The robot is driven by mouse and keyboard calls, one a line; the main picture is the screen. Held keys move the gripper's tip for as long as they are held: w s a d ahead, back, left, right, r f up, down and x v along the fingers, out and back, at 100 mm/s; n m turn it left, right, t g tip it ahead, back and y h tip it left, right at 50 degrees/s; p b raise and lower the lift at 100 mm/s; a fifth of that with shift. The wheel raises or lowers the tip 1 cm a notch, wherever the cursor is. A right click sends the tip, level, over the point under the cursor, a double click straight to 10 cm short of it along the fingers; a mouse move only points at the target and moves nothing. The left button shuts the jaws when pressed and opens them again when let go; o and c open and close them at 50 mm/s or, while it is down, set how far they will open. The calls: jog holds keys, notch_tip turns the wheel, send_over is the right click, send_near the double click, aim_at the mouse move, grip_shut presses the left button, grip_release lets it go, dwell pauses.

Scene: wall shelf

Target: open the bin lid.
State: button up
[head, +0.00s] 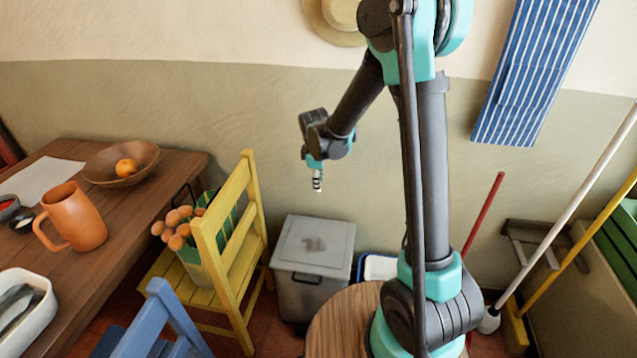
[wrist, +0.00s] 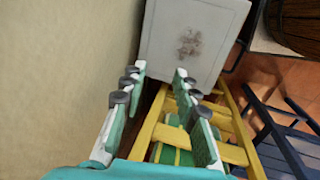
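The grey bin (head: 300,298) stands on the floor against the wall, between the yellow chair and the round wooden top. Its lid (head: 318,238) lies flat and shut on top, with a dark smudge in the middle; a dark handle (head: 306,278) shows on the front. The lid also fills the top middle of the wrist view (wrist: 205,22). My gripper (head: 317,187) hangs in the air above the bin, apart from the lid. In the wrist view my gripper (wrist: 160,72) has its two fingers spread, with nothing between them.
A blue chair (head: 160,320) is in front. The wooden table (head: 120,265) is at left, the round wooden top (head: 335,320) at right.

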jog(key=shift+w+f, duration=0.1)
jog(key=shift+f, duration=0.4)
grip_shut()
jog(key=c, duration=0.6)
grip_release()
jog(key=shift+c, duration=0.2)
jog(key=o, duration=0.6)
jog(key=shift+o, duration=0.2)
